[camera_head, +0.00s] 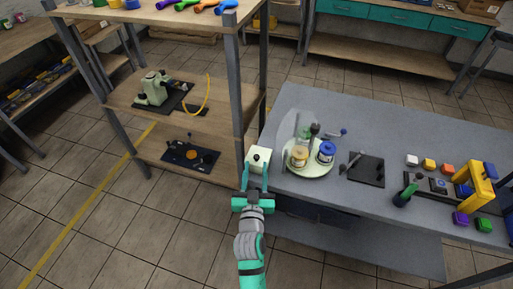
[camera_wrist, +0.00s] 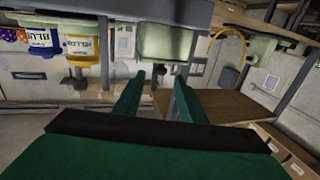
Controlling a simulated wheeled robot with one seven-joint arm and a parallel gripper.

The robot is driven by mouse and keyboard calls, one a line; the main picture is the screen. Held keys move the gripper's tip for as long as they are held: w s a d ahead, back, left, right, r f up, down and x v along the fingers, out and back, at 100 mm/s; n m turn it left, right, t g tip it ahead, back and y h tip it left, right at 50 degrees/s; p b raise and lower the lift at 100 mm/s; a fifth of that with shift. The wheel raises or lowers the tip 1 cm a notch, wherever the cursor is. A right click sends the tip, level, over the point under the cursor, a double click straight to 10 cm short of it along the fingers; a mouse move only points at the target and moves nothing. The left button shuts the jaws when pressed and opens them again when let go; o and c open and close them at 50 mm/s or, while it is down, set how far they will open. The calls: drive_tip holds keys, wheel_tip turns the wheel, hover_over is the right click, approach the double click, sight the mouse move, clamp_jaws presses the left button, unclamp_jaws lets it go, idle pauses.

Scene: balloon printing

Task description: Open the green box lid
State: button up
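The small pale green box (camera_head: 258,154) sits at the left edge of the grey table in the head view, with a dark knob on its top. Its lid looks closed. In the wrist view, which is upside down, the pale green box (camera_wrist: 166,40) is at the top centre, with the dark knob (camera_wrist: 160,70) hanging below it. My gripper (camera_head: 256,169) is at the near side of the box. My gripper's fingers (camera_wrist: 158,80) are apart, with the knob seen between their tips. Whether they touch the box or knob I cannot tell.
A black pad (camera_head: 367,170) and coloured blocks lie farther right. A wooden shelf (camera_head: 193,150) stands left, across a floor gap.

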sight(257, 152)
drive_tip(key=w, duration=0.9)
drive_tip(key=shift+w+d, duration=0.25)
drive_tip(key=shift+w, duration=0.15)
drive_tip(key=shift+c, duration=0.6)
